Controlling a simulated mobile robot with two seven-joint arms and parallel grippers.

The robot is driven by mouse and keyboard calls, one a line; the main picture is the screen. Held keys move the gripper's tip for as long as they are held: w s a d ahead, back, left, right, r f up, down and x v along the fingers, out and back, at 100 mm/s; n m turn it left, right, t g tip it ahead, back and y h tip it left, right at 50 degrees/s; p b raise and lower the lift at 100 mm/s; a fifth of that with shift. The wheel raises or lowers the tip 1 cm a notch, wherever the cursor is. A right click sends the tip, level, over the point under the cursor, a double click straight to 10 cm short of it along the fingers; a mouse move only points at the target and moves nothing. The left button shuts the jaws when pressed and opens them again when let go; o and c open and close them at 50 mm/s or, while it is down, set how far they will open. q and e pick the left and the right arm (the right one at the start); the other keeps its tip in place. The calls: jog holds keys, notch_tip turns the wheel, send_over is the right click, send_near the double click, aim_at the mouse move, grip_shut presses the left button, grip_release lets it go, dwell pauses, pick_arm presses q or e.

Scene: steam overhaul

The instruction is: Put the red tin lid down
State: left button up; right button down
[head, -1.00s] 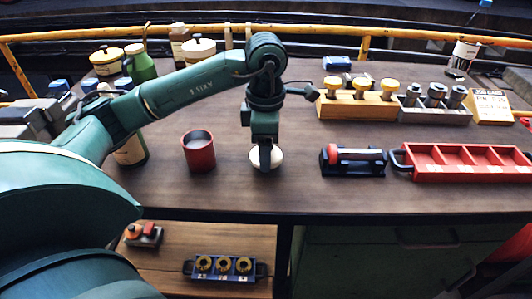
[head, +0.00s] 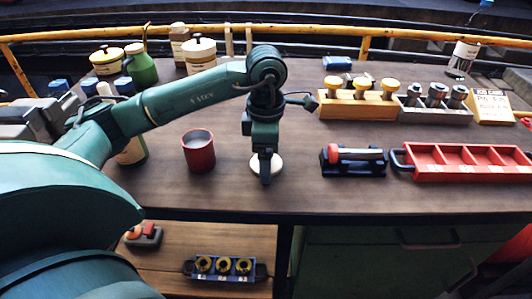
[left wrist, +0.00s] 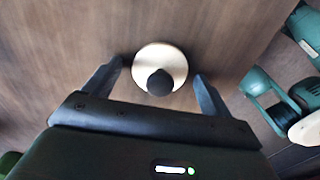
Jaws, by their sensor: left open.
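The red tin (head: 198,151) stands upright on the bench with its top uncovered. To its right the round cream lid (head: 254,166) lies flat, apparently on the bench top. My left gripper (head: 265,178) points down over it and hides its middle. In the left wrist view the lid (left wrist: 148,55) shows a dark round knob (left wrist: 160,83). The fingers of my left gripper (left wrist: 159,68) are open, one on each side of the lid, with gaps between them and the knob. My right gripper is not in view.
A red compartment tray (head: 465,174) and a dark cradle (head: 352,168) with a red-ended roller stand to the right. Blocks with yellow-topped (head: 357,106) and metal parts stand behind. Cream-lidded pots and a green can (head: 141,68) stand at back left. Bare bench lies around the lid.

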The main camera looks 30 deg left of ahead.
pick_arm(q)
notch_tip(320, 180, up, 12)
jog(key=p, duration=0.1)
jog(key=shift+r+p, duration=0.15)
jog(key=shift+p, duration=0.15)
dwell(0.6)
